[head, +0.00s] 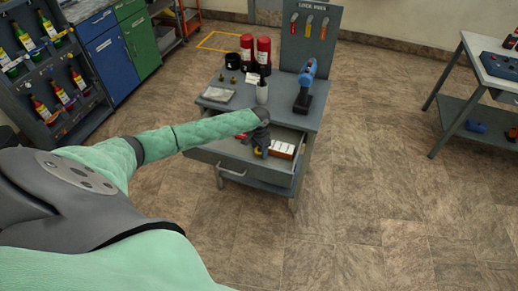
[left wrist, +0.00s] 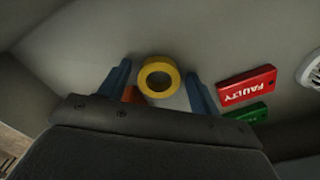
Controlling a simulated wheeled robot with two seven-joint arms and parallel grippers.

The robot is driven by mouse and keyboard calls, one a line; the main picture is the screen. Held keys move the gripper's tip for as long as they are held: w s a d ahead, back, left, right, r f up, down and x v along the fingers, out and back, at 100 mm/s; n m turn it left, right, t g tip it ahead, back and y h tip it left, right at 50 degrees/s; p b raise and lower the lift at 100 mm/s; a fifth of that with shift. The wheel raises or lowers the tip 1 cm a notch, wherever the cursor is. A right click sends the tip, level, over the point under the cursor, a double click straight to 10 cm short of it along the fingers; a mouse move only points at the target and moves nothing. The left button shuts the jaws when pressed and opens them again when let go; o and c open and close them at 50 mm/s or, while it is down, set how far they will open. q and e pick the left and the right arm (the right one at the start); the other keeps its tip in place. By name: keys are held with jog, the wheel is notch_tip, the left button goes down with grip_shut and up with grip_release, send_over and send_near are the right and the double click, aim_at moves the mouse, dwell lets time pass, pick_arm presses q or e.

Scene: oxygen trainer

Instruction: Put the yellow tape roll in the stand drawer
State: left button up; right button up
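The yellow tape roll (left wrist: 143,78) lies flat on the floor of the open stand drawer (head: 205,156), its hole facing the left wrist camera. In the head view only a small bit of yellow (head: 257,152) shows under my gripper. My left gripper (head: 261,146) reaches down into the drawer. In the left wrist view its two blue fingers (left wrist: 159,88) are open, one on each side of the roll, with a narrow gap at each side. My right gripper is in neither view.
A red FAULTY tag (left wrist: 247,87), a green tag (left wrist: 247,112) and a white round thing (left wrist: 312,70) are in the drawer. An orange-and-white box (head: 282,149) shows there too.

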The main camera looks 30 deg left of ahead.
aim_at(259, 151)
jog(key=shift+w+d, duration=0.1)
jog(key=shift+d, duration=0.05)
pick_arm(q)
jog(key=shift+r, duration=0.1)
jog(key=shift+r, duration=0.2)
notch_tip(259, 151, up, 12)
jog(key=b, duration=0.3)
jog(key=shift+f, duration=0.15)
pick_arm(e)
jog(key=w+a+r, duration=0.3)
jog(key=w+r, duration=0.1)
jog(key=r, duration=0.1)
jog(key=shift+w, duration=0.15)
pick_arm(q)
jog(key=shift+f, duration=0.1)
